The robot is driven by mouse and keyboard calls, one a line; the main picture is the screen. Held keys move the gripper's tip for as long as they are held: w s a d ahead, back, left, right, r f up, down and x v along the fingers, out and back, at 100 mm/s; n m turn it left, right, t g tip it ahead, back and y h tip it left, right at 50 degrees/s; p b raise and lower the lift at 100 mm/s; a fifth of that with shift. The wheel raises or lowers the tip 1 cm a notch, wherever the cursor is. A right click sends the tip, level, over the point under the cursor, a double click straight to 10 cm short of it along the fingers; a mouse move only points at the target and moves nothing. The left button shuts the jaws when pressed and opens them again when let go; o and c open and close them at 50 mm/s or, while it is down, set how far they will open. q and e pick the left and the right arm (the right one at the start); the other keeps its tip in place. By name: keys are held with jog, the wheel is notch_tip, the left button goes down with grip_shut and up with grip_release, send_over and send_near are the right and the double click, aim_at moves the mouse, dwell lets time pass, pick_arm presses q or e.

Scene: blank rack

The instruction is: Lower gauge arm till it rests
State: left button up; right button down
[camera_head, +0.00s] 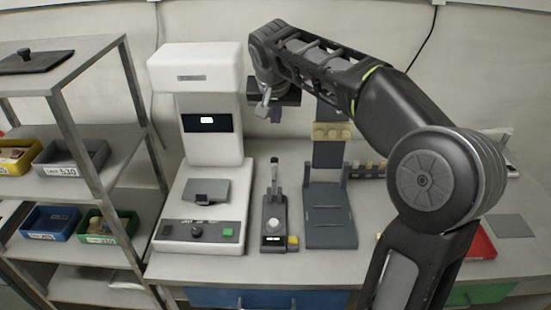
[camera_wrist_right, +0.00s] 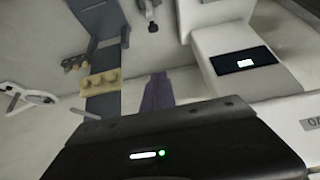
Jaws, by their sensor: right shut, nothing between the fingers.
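A small dark gauge-like device (camera_head: 273,222) stands on the bench between the white machine and the dark stand. It has a pale round knob or dial, a small display and a yellow block at its front right. A dark arm or lever (camera_head: 273,175) stands nearly upright at its back; I cannot tell whether this is the gauge arm. My right gripper (camera_head: 264,106) is shut and empty, well above and behind the device, beside the white machine's head. My left gripper is out of view.
A tall white machine (camera_head: 211,155) stands left of the device. A dark stand (camera_head: 330,218) with a tan notched block (camera_head: 332,131) is on the right. A shelf rack (camera_head: 88,160) with bins fills the left.

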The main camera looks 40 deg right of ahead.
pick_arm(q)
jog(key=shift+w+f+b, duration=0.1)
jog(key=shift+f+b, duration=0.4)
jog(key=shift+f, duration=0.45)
pick_arm(e)
jog(key=shift+f, duration=0.95)
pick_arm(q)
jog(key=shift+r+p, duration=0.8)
pick_arm(e)
send_over(274, 180)
jog(key=w+d, duration=0.4)
jog(key=f, duration=0.9)
jog(key=shift+w+a+f, duration=0.2)
